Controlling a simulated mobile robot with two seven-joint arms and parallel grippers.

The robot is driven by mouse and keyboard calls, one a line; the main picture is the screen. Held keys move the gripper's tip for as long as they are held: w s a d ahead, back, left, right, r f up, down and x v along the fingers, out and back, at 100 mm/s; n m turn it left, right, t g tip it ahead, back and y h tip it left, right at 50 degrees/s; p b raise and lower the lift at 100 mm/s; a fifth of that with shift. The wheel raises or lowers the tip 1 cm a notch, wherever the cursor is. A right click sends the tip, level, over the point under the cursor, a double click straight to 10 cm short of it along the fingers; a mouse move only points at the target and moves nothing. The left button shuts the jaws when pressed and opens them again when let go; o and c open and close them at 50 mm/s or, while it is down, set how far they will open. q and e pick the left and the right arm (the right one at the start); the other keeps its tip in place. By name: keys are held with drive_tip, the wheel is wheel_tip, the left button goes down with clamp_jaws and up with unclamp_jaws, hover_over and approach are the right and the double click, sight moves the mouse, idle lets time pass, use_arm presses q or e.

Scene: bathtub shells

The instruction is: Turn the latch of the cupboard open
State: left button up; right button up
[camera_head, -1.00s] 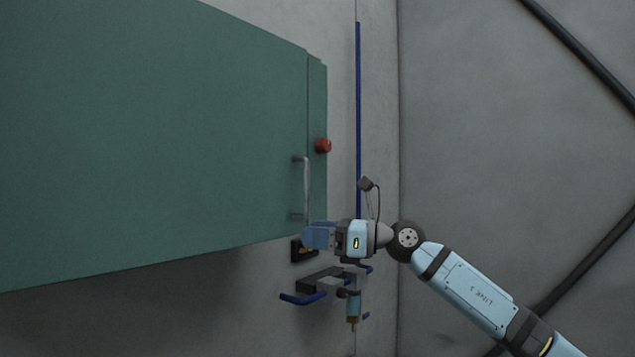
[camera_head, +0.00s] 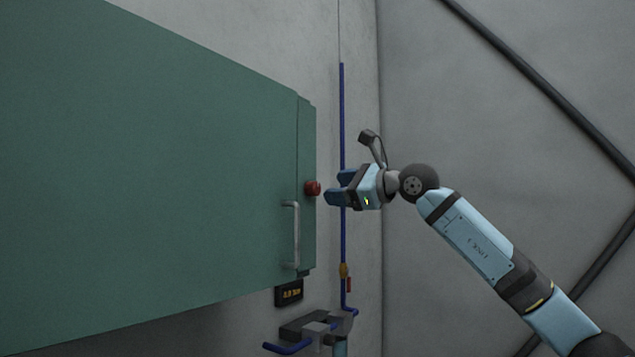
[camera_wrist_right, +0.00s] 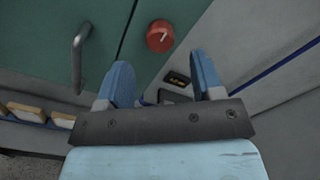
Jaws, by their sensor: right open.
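The green cupboard (camera_head: 150,180) fills the left of the head view. Its red round latch (camera_head: 313,188) sits on the narrow side strip, above and right of the metal handle (camera_head: 291,234). In the right wrist view the latch (camera_wrist_right: 160,36) shows a white mark pointing up and right, and the handle (camera_wrist_right: 79,58) is to its left. My right gripper (camera_head: 334,188) is open and empty, just right of the latch and apart from it. In the wrist view its blue fingers (camera_wrist_right: 160,78) stand below the latch. My left gripper is not in view.
A small dark display (camera_head: 289,293) is below the cupboard on the grey wall. A blue pipe (camera_head: 342,120) runs up the wall behind my gripper. A grey bracket with blue handles (camera_head: 310,328) is lower down. The space right of the cupboard is open.

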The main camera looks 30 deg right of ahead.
sight(318, 189)
drive_tip(key=p+x, duration=0.1)
drive_tip(key=x, duration=0.3)
drive_tip(key=shift+w+a+r, duration=0.1)
drive_tip(key=shift+w+a, duration=0.05)
drive_tip(key=shift+w, duration=0.1)
drive_tip(key=shift+w+a, duration=0.25)
drive_tip(key=shift+w, duration=0.35)
drive_tip(key=c, duration=0.9)
